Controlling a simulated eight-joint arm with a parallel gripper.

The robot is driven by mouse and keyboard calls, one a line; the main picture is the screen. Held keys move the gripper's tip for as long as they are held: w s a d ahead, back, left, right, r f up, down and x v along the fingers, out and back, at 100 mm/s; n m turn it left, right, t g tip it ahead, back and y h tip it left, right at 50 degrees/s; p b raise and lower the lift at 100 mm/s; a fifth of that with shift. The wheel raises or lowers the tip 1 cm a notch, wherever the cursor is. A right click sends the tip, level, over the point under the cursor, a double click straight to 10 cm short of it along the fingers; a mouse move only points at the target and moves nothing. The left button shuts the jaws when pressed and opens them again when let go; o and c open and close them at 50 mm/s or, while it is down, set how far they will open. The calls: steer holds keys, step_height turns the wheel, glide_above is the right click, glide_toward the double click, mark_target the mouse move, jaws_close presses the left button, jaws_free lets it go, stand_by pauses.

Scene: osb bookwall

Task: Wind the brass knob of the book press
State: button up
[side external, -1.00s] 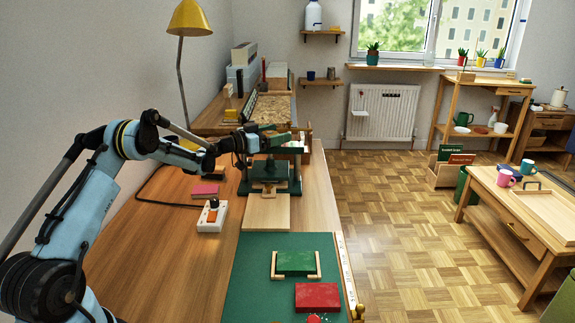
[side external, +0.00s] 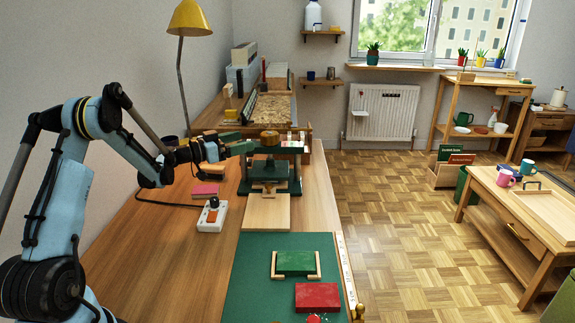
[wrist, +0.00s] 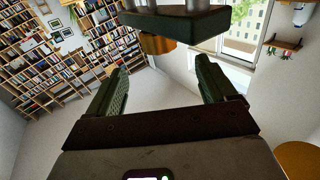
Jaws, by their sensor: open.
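The green book press (side external: 270,170) stands on the bench, with its round brass knob (side external: 269,138) on top. My gripper (side external: 246,141) is just left of the knob at about its height, with the two green fingers apart and nothing between them. In the wrist view, the open fingers (wrist: 162,75) frame empty space. The knob (wrist: 157,44) shows beyond the tips beside a dark plate of the press. The knob appears clear of both fingers.
A pale wooden board (side external: 266,212) lies in front of the press. A white switch box (side external: 212,215) and pink block (side external: 205,191) lie to the left. A yellow lamp (side external: 190,18) stands behind my arm. A green mat (side external: 245,270) covers the bench front.

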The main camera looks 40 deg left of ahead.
steer(key=n+g+y, duration=0.1)
steer(key=n+y, duration=0.6)
steer(key=y, duration=0.4)
glide_toward(272, 133)
steer(key=x, duration=1.1)
steer(key=shift+a+f, duration=0.25)
steer(key=shift+a, duration=0.1)
steer(key=c, duration=1)
